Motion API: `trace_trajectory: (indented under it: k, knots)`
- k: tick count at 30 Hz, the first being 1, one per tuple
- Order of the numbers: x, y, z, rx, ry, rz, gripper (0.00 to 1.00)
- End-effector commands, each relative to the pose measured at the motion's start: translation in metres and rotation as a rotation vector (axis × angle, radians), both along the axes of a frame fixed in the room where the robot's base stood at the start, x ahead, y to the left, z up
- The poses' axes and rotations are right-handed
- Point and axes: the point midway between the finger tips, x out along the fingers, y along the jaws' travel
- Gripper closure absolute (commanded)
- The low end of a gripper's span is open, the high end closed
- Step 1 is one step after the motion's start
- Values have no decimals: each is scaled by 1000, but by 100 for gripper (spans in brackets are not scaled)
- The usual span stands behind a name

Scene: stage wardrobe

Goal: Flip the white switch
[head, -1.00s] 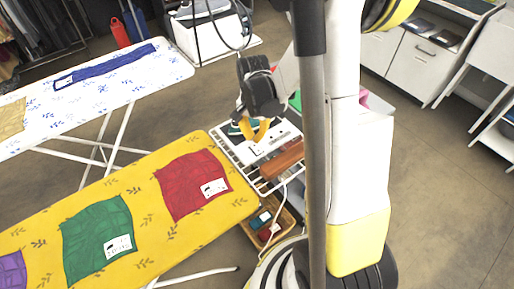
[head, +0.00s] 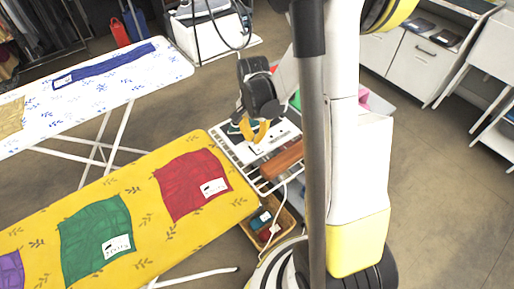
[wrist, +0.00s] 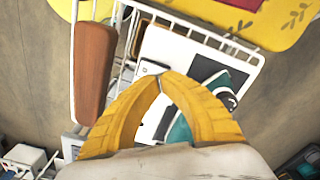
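A white flat unit (head: 279,137) with small dark marks lies on a white wire rack. In the wrist view, its white face (wrist: 185,48) lies under and beyond my fingertips. A small white piece with a dark spot (wrist: 152,68) shows on it right by the fingertips; it may be the white switch, but its position cannot be read. My gripper (head: 257,142) points down over the unit, and its yellow fingers (wrist: 161,78) meet at the tips with nothing seen between them. I cannot tell whether the tips touch the unit.
A brown block (wrist: 95,72) lies on the rack's other side. The yellow ironing board (head: 150,180) stands close at left, with a basket (head: 272,228) below the rack.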

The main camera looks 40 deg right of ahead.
Motion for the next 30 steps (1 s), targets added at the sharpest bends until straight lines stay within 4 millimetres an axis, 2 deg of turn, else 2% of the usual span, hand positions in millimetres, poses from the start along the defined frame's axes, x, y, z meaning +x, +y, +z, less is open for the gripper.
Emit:
trace_trajectory:
  k: [30]
  knots:
    - [0,0,-16,0,0,0,100]
